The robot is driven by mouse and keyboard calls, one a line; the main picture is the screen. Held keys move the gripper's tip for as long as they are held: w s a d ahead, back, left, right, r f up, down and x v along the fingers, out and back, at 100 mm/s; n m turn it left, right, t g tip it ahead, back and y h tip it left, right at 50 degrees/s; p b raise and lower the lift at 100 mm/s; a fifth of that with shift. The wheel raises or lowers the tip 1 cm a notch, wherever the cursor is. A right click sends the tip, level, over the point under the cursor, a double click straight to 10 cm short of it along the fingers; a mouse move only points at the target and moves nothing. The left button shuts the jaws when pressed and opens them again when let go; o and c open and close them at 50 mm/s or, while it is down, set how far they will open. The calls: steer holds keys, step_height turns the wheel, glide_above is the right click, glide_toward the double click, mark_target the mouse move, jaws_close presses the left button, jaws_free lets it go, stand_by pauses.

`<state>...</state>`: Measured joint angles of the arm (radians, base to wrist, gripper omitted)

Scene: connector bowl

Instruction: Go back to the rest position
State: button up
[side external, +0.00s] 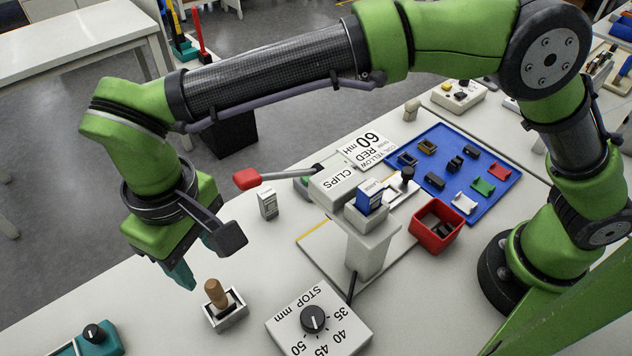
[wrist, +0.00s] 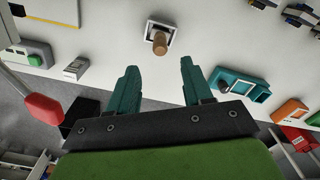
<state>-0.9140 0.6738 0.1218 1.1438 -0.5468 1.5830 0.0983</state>
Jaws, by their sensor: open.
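My gripper (side external: 180,274) hangs above the left part of the white table, with teal fingers pointing down. In the wrist view my gripper (wrist: 157,78) shows its two fingers wide apart with nothing between them. A wooden-handled tool (side external: 215,293) stands in a small white holder (side external: 228,318) just right of the fingers and apart from them. The tool also shows in the wrist view (wrist: 159,44), beyond the fingertips. A red bowl (side external: 455,240) with dark pieces inside stands far to the right of my gripper.
A blue tray (side external: 490,200) holds several coloured connectors. A CLIPS press (side external: 337,185) with a red-knobbed lever (side external: 246,179) stands mid-table. A STOP mm dial box (side external: 290,330) is at the front, and a teal box (side external: 100,343) at the front left. A small white box (side external: 268,205) stands behind my gripper.

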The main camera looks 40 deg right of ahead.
steer(key=w+d+r+n+t, duration=0.1)
steer(key=w+d+r+t, duration=0.15)
steer(key=w+d, duration=0.5)
steer(key=w+d+r+m+y, duration=0.1)
steer(key=d+r, duration=0.2)
steer(key=d, duration=0.3)
steer(key=d+r+m, duration=0.1)
steer(key=d+r, duration=0.3)
steer(key=d, duration=0.2)
steer(key=s+d+m+t, duration=0.2)
steer(key=s+d+m, duration=0.2)
steer(key=s+d, duration=0.3)
steer(key=s+d+f+m+t+y, duration=0.1)
steer(key=s+d+m, duration=0.3)
steer(key=d, duration=0.9)
steer(key=s+t, duration=0.1)
steer(key=s, duration=0.2)
steer(key=shift+d+f+t, duration=0.25)
steer(key=shift+d+t, duration=0.1)
steer(key=shift+d, duration=0.05)
